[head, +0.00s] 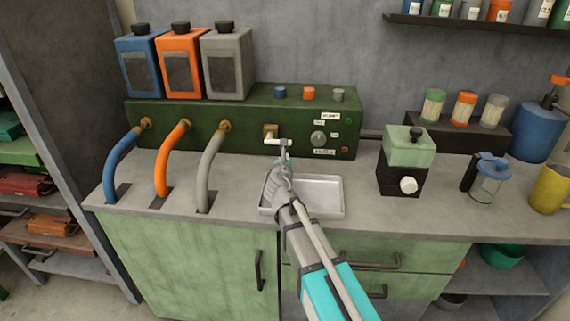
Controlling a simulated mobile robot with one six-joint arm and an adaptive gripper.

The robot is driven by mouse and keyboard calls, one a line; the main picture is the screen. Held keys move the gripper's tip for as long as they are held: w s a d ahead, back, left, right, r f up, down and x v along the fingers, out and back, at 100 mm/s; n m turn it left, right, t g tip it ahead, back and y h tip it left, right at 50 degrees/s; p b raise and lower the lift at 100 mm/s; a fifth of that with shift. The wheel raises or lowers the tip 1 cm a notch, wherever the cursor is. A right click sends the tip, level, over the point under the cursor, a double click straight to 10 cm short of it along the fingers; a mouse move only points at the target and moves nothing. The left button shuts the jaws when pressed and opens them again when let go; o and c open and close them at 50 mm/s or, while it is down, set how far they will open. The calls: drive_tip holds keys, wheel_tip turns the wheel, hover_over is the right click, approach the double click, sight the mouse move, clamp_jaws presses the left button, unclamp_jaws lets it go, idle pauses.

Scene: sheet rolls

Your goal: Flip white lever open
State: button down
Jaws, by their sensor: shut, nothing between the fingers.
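A small white lever (272,141) sticks out sideways below a brass fitting (270,130) on the front of the dark green machine (230,112). My gripper (285,150) reaches up from the lower right, with its fingertips at the right end of the lever. It is shut and holds nothing. The fingertips overlap the lever's end in the head view; I cannot tell whether they touch it. My gripper and arm hide part of the tray below.
A shallow metal tray (325,196) lies under my gripper. Blue, orange and grey hoses (207,165) curve down at the left. A knob (319,138) sits right of the lever. A black-and-green grinder-like box (408,150) stands further right. The counter between tray and box is clear.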

drive_tip(key=shift+s+r+p, duration=0.25)
drive_tip(key=shift+r+p, duration=0.4)
drive_tip(key=shift+r, duration=0.25)
drive_tip(key=shift+s+r+p, duration=0.2)
drive_tip(key=shift+r+p, duration=0.45)
drive_tip(key=shift+r, duration=0.2)
